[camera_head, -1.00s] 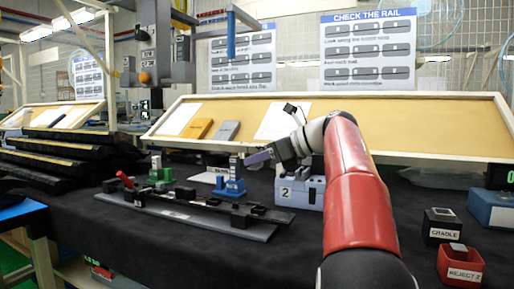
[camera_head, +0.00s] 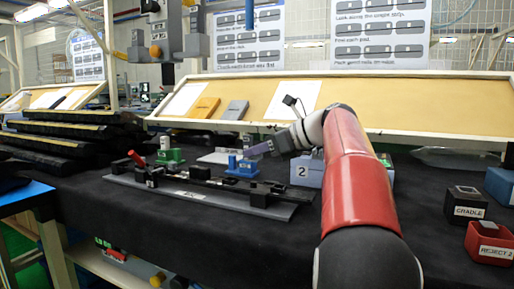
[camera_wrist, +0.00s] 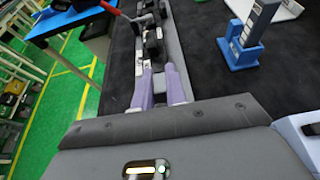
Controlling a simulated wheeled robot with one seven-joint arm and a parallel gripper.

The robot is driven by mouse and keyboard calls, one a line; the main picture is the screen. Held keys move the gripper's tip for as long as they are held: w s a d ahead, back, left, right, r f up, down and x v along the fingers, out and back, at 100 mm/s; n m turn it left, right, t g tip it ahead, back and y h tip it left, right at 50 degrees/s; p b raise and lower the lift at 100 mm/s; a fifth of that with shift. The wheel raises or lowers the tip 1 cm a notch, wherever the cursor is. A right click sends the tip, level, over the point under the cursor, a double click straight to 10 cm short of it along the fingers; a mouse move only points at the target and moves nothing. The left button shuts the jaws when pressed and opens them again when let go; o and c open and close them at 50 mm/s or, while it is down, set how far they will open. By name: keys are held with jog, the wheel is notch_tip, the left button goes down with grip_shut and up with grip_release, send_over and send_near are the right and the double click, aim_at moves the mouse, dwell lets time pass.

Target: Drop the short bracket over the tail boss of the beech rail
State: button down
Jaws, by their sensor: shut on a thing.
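The rail (camera_head: 203,182) is a long dark bar with black clamp blocks on a grey base plate (camera_head: 228,203), with a red-handled clamp at its left end. It also shows in the wrist view (camera_wrist: 152,38), running away from the fingers. I cannot make out the tail boss. My gripper (camera_head: 256,150) has lilac fingers and hangs above and behind the plate, near the blue stand. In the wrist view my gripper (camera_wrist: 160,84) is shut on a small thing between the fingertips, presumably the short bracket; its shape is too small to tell.
A blue stand (camera_head: 243,168) and a green stand (camera_head: 170,156) are behind the rail. A pale blue bin marked 2 (camera_head: 306,172) is right of them. CRADLE (camera_head: 466,203) and REJECT 2 (camera_head: 490,243) boxes are at far right. Black stacked trays (camera_head: 55,150) are at left. The front cloth is clear.

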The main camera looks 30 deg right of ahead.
aim_at(257, 184)
jog(key=shift+f+b, duration=0.85)
jog(key=shift+f, duration=0.95)
jog(key=shift+p, duration=1.35)
jog(key=shift+f+b, duration=0.4)
jog(key=shift+f, duration=0.7)
dwell(0.3)
jog(key=c, duration=1.3)
grip_release()
jog(key=shift+f, duration=0.1)
jog(key=shift+c, duration=0.2)
jog(key=v, duration=0.8)
jog(key=shift+p, duration=0.35)
